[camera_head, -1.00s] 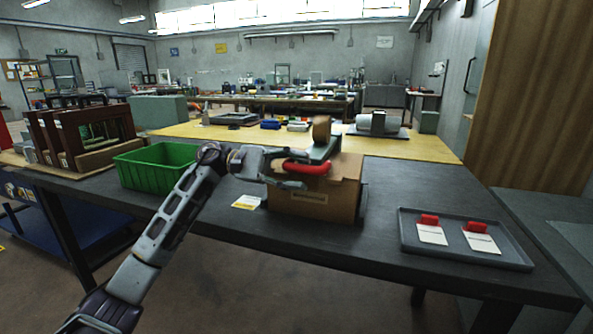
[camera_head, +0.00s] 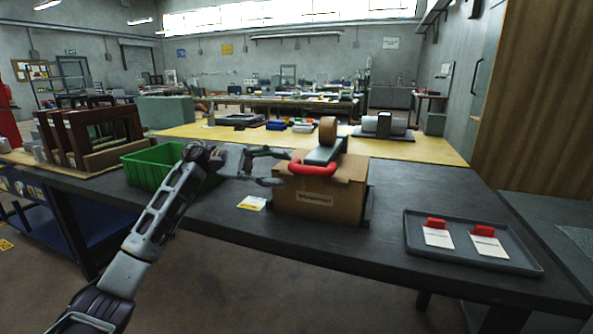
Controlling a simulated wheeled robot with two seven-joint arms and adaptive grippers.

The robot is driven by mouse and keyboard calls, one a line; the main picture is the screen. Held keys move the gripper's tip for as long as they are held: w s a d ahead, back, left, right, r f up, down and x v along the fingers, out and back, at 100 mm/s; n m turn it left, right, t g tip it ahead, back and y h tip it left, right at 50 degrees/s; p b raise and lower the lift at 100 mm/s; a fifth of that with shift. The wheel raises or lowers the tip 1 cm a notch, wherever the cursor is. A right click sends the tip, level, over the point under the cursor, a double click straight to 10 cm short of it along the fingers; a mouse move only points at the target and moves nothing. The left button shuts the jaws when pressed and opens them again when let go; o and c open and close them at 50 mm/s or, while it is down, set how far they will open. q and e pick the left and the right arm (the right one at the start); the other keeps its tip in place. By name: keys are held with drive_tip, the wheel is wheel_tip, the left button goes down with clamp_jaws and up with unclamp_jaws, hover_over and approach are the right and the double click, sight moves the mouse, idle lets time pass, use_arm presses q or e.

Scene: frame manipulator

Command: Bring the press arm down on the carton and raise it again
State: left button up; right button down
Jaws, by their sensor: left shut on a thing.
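The brown cardboard carton (camera_head: 318,199) sits on the dark bench top. The press arm (camera_head: 324,151) is a grey bar lying low over the carton's top, with a brown roll-shaped part (camera_head: 328,130) behind it. Its red handle (camera_head: 312,169) is at the near end, over the carton's front edge. I cannot tell whether the bar touches the carton. My left gripper (camera_head: 284,168) comes in from the left and is shut on the handle's left end, its fingers above and below it. My right gripper is not in view.
A green bin (camera_head: 150,170) stands left of the carton, with dark frames (camera_head: 85,138) beyond it. A yellow-white label card (camera_head: 252,203) lies by the carton. A grey tray (camera_head: 455,258) with two red-clipped cards is at right. Bench between carton and tray is clear.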

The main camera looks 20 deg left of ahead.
use_arm(q)
drive_tip(key=a, duration=0.5)
drive_tip(key=shift+w+a, duration=0.15)
drive_tip(key=shift+a, duration=0.1)
idle(1.4)
